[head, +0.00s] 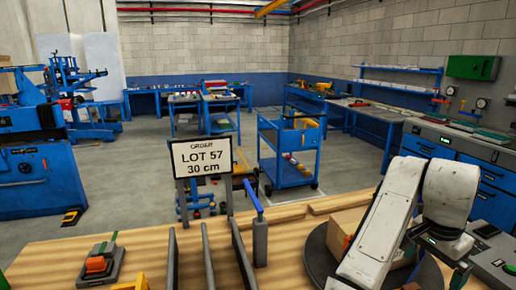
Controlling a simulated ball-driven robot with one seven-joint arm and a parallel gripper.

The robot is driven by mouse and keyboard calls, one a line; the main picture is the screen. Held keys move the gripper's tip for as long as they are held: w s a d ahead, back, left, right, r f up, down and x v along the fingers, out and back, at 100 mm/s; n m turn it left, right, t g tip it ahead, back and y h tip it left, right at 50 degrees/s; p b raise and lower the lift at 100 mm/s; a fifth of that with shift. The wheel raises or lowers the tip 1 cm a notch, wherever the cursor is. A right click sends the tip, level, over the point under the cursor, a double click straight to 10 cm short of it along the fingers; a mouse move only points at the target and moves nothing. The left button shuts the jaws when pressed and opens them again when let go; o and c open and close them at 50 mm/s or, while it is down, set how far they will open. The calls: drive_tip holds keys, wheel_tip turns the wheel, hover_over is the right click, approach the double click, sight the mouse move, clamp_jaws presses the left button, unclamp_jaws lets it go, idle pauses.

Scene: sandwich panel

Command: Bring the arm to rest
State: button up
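My white arm is folded at the right of the head view, above a round dark plate (318,262) on the wooden bench (150,262). A dark wrist part with a small green light sits below its rounded upper link. The dark end of my gripper (460,275) seems to show near the bottom edge; its fingers cannot be made out. A brown box (345,226) is on the plate, partly hidden behind my arm. Whether my arm touches the box cannot be told.
An order sign (202,160) reads "LOT 57, 30 cm". Upright grey panels (208,255) and a blue-handled clamp (258,225) stand mid-bench. A blue cart (290,150) stands on the floor beyond. Open bench lies at left.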

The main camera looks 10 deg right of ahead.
drive_tip(key=s+f+n+t+h, duration=0.1)
drive_tip(key=s+f+n, duration=0.3)
drive_tip(key=f, duration=0.3)
drive_tip(key=s+f+n+h, duration=0.2)
drive_tip(key=s+f+n, duration=0.2)
drive_tip(key=f, duration=0.3)
drive_tip(key=s+a+f+n+y, duration=0.2)
drive_tip(key=s+a+f+n, duration=0.2)
drive_tip(key=s+a+f, duration=0.2)
drive_tip(key=s+a+f+n+y, duration=0.3)
drive_tip(key=s+a+f, duration=0.3)
drive_tip(key=s+a, duration=0.3)
drive_tip(key=a+n, duration=0.1)
drive_tip(key=a, duration=0.2)
drive_tip(key=shift+s+a+f, duration=0.2)
drive_tip(key=shift+s+f, duration=0.1)
drive_tip(key=shift+s, duration=0.1)
